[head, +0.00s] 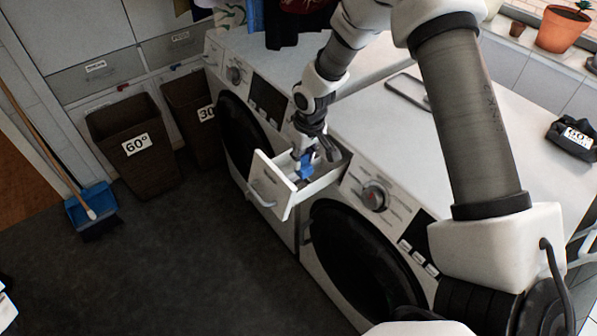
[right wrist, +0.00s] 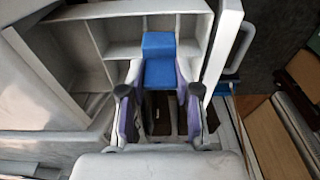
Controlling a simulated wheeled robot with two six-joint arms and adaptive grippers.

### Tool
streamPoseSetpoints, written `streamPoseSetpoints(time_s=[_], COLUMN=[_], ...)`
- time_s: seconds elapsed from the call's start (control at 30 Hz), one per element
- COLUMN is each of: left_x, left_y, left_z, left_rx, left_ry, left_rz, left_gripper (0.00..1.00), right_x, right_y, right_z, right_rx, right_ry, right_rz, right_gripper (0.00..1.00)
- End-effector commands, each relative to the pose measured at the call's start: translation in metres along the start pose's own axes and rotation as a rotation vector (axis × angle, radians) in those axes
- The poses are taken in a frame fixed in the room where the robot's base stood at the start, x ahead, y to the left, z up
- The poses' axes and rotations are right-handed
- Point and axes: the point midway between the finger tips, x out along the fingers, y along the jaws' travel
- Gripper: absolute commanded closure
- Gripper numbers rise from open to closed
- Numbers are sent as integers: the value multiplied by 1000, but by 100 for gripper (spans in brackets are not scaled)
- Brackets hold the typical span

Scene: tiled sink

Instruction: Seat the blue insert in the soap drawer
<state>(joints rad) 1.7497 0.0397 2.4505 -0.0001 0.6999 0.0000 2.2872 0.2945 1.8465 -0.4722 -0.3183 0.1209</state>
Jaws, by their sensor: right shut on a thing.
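The white soap drawer (head: 268,184) is pulled out of the washing machine in the head view. In the right wrist view the drawer (right wrist: 225,45) shows several compartments with thin white dividers. The blue insert (head: 304,168) is at the drawer's inner side, between my right gripper's fingers. My right gripper (head: 308,153) points down over the drawer and is shut on the insert. In the right wrist view the fingers (right wrist: 158,88) hold the stepped insert (right wrist: 158,62) from both sides, over the middle of the drawer. I cannot tell whether it touches the drawer floor. My left gripper is not in view.
Another washing machine (head: 358,258) stands beside the drawer, its top carrying a dark flat object (head: 408,92). Laundry baskets (head: 135,145) and a blue dustpan (head: 92,205) stand at left. A black pouch (head: 572,138) lies at right. Floor before the machines is clear.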

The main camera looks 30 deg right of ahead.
Motion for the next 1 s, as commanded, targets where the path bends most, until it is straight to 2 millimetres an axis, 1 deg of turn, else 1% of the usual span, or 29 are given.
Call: streamPoseSetpoints(time_s=[0.03,0.17,0.3,0.37,0.73,0.77,0.8,0.83,1.0], left_x=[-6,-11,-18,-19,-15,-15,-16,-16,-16], left_y=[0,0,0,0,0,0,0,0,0], left_z=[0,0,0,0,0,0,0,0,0], left_rx=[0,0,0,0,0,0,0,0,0], left_ry=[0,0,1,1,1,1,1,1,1], left_rz=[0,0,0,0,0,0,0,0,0], left_gripper=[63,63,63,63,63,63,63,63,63], right_x=[7,27,53,60,67,67,66,66,66], right_y=[0,0,0,0,0,0,0,0,0], right_z=[2,4,8,9,9,9,9,9,9], right_rx=[0,0,-1,0,0,0,0,0,0], right_ry=[-3,-2,-2,0,3,3,3,3,2], right_rz=[0,1,1,1,1,1,1,1,1], right_gripper=[100,100,100,100,100,64,50,43,43])
